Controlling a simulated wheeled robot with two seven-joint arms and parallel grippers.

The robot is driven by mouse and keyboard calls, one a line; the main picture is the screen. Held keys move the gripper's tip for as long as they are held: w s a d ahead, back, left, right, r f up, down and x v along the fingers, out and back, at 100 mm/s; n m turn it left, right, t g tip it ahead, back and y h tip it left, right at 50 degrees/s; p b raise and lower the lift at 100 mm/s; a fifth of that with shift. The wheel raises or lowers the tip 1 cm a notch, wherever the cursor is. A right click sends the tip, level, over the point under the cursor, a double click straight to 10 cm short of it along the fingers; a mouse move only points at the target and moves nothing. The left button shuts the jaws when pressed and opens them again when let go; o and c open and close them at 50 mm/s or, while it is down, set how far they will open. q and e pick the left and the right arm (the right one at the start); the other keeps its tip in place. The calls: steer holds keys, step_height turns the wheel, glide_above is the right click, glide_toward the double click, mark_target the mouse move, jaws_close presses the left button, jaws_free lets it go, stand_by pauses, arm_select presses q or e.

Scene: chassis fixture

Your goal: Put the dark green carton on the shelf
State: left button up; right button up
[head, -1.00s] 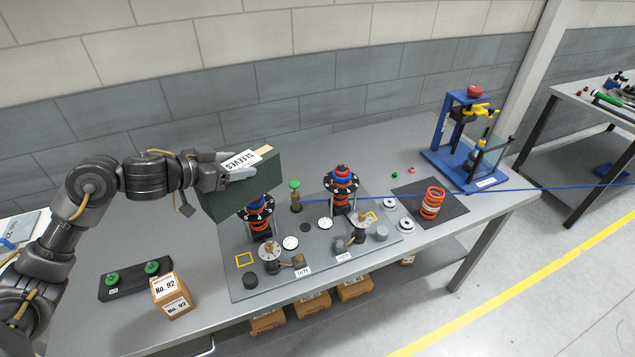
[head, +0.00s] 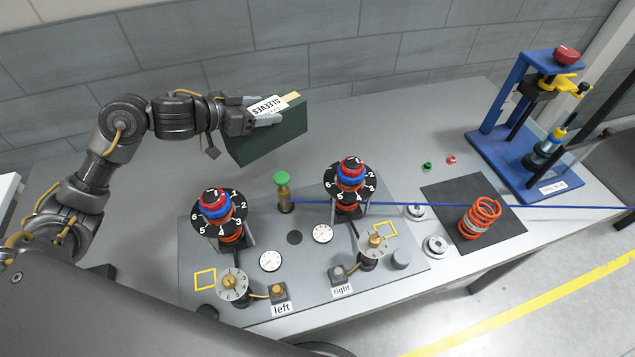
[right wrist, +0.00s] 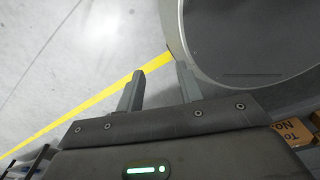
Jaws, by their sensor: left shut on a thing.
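The dark green carton (head: 268,146) is held up over the back left of the workbench, with a white SLEEVES label on its top. My left gripper (head: 272,113) is shut on it at its upper edge. The carton hides part of the bench top behind it. My right gripper (right wrist: 160,88) shows in the right wrist view with its two fingers apart and nothing between them, above the pale floor. I cannot make out a shelf for certain in the current views.
A grey fixture plate (head: 330,283) with two dial columns, gauges and knobs lies below the carton. A blue press (head: 500,130) stands at right, and an orange spring (head: 480,217) sits on a dark mat. A cardboard box (right wrist: 292,130) shows at the right wrist view's edge.

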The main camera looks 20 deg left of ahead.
mark_target(269, 141)
arm_select(q)
steer(key=shift+w+f, duration=0.85)
steer(key=shift+w, duration=0.05)
steer(key=shift+f, duration=0.6)
step_height(269, 141, down, 5)
steer(key=shift+s+r, duration=0.1)
steer(key=shift+r, duration=0.1)
steer(key=shift+s+f, duration=0.1)
steer(key=shift+f, duration=1.85)
arm_select(e)
steer(key=shift+w+a+f, duration=0.1)
steer(key=shift+w+f, duration=0.45)
steer(key=shift+w, duration=0.3)
arm_select(q)
steer(key=shift+f, duration=0.15)
steer(key=o, duration=1.6)
